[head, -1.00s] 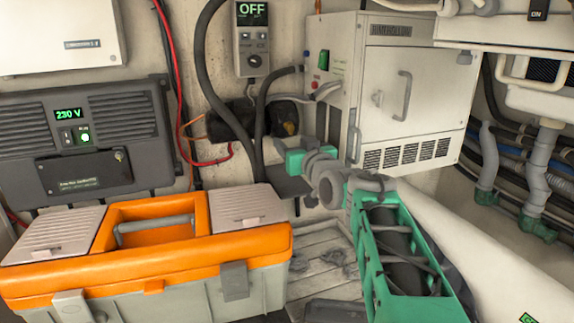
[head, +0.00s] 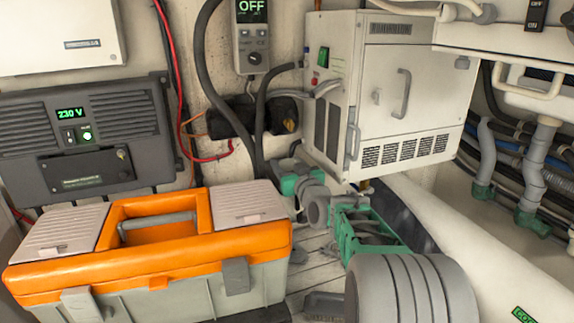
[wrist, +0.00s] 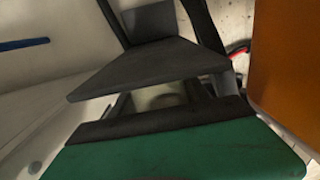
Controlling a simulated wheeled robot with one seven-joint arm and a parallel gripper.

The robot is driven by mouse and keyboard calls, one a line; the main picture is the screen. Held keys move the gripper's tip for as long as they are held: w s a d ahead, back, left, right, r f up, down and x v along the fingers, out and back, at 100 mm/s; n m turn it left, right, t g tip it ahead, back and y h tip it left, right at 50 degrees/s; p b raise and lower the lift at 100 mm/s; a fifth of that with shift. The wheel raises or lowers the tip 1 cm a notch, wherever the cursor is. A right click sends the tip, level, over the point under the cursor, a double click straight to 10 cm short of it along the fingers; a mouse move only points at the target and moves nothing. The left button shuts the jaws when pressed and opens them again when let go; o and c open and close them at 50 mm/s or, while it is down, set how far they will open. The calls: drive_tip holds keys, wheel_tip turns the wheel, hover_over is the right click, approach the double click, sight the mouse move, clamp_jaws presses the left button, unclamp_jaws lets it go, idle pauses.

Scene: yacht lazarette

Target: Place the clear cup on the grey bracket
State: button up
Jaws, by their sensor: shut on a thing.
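The grey bracket (wrist: 150,68) is a flat, dark grey plate across the middle of the wrist view, with dark uprights behind it. My gripper (wrist: 166,103) is at the bottom of that view, shut on the clear cup (wrist: 167,99). Only a faint pale, rounded part of the cup shows between the dark fingers, below the plate's near edge in the picture. I cannot tell whether cup and bracket touch. In the head view my wrist covers the fingers and the cup, and the bracket is mostly hidden behind it.
An orange and grey toolbox (head: 150,250) stands left of my arm; its orange side (wrist: 284,70) fills the right of the wrist view. A white cabinet (head: 385,90) hangs above and right of my wrist. Black hoses (head: 225,115) and red cables run along the wall behind.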

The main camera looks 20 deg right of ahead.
drive_tip(key=o, duration=1.3)
drive_tip(key=shift+r+p, duration=0.25)
drive_tip(key=shift+p, duration=0.2)
drive_tip(key=s+b, duration=0.4)
drive_tip(key=s, duration=0.8)
drive_tip(key=shift+f, duration=0.1)
drive_tip(key=shift+c, duration=0.3)
